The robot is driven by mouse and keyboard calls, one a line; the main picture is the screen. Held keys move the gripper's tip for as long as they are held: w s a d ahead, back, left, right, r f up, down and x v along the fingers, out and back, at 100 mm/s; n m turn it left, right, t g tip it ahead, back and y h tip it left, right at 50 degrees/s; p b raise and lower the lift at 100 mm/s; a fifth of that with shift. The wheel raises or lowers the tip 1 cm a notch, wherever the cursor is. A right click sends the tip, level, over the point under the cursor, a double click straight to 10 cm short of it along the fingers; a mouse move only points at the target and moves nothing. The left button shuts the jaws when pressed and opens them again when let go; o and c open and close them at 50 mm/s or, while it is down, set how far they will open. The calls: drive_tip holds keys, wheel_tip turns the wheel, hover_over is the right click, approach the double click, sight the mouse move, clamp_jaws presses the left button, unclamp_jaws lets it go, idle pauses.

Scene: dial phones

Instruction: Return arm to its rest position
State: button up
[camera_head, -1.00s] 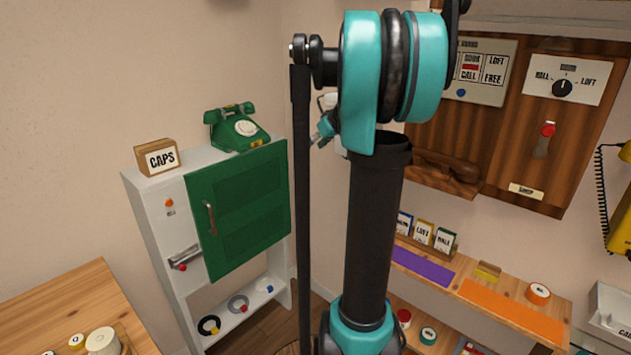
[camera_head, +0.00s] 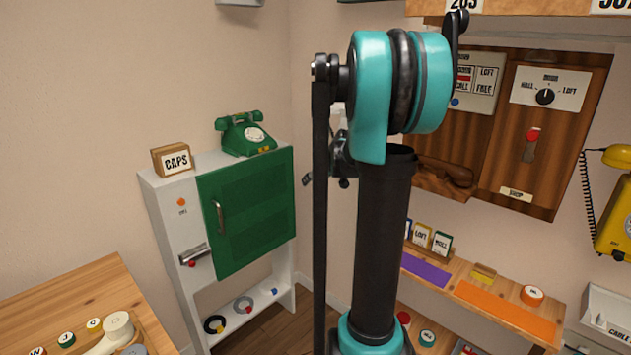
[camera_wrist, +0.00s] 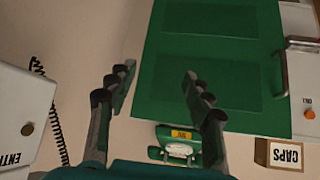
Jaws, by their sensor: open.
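My arm stands upright in the middle of the head view, teal and black, and hides part of the corner behind it. My gripper shows in the wrist view (camera_wrist: 158,88), with its two dark fingers wide apart and nothing between them. In the head view the gripper end is mostly hidden behind my arm. In the wrist view, which looks upside down, a green cabinet door (camera_wrist: 215,50) lies beyond the fingers.
The white cabinet (camera_head: 165,215) carries the green phone (camera_head: 245,133) and a CAPS box (camera_head: 172,160). A wooden table (camera_head: 60,300) is at lower left. A wall panel with a switch (camera_head: 545,96), a yellow phone (camera_head: 615,215) and a shelf with coloured strips (camera_head: 510,308) are at right.

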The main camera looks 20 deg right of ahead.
drive_tip(key=s+a+f+m+g, duration=0.1)
drive_tip(key=s+a+f, duration=0.2)
drive_tip(key=s, duration=0.8)
drive_tip(key=s+a+f+g+h, duration=0.1)
drive_tip(key=s+a+f+g, duration=0.1)
drive_tip(key=s+f, duration=0.5)
drive_tip(key=s+a+f+m+g+h, duration=0.1)
drive_tip(key=s+a+f, duration=0.4)
drive_tip(key=s, duration=1.1)
drive_tip(key=shift+s+f+m+g, duration=0.2)
drive_tip(key=shift+f+m+g, duration=0.1)
drive_tip(key=shift+f, duration=0.15)
